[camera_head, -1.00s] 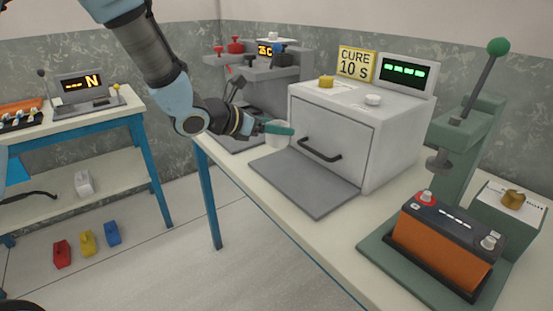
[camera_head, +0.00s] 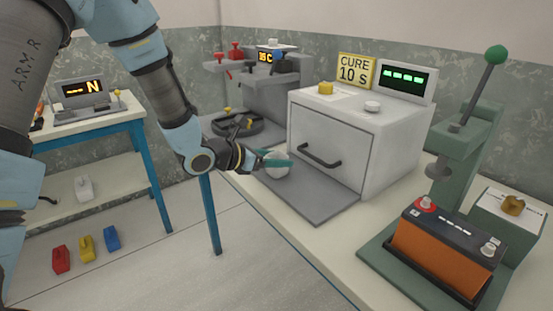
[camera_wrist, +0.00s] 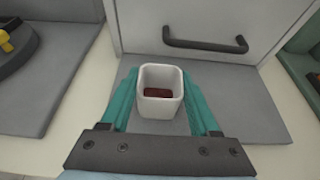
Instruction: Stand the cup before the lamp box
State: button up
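The cup (camera_wrist: 160,105) is small, white and squarish, with dark red-brown stuff inside. My gripper (camera_wrist: 160,93) is shut on it, one teal finger against each side. In the head view the cup (camera_head: 278,170) shows behind a finger, over the far left part of the grey plate (camera_head: 318,202) in front of the lamp box. I cannot tell whether the cup's base touches the plate. The lamp box (camera_head: 325,130) is white-grey, with its front door shut, a dark bar handle (camera_head: 320,158) and a "CURE 10 S" sign on top.
A green press with an orange battery (camera_head: 440,252) stands to the right of the lamp box. A grey machine with a round dark tray (camera_head: 237,124) stands to the left.

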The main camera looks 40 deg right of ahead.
jog(key=o, duration=0.4)
jog(key=shift+r+p, duration=0.25)
jog(key=shift+p, duration=0.05)
jog(key=b+v, duration=0.2)
jog(key=v, duration=1)
jog(key=shift+f, duration=0.15)
jog(key=w+a+f+m+y, duration=0.1)
jog(key=a+m+y, duration=0.3)
jog(key=a, duration=0.8)
jog(key=w+a+f+m+t+y, duration=0.1)
jog(key=a+m+y, duration=0.3)
jog(key=a+m, duration=0.4)
jog(key=w+a+f+m+t+y, duration=0.1)
jog(key=a+m+y, duration=0.4)
jog(key=a, duration=1.3)
jog(key=shift+w+f+m, duration=0.15)
jog(key=shift+f+m, duration=0.05)
jog(key=shift+m, duration=0.6)
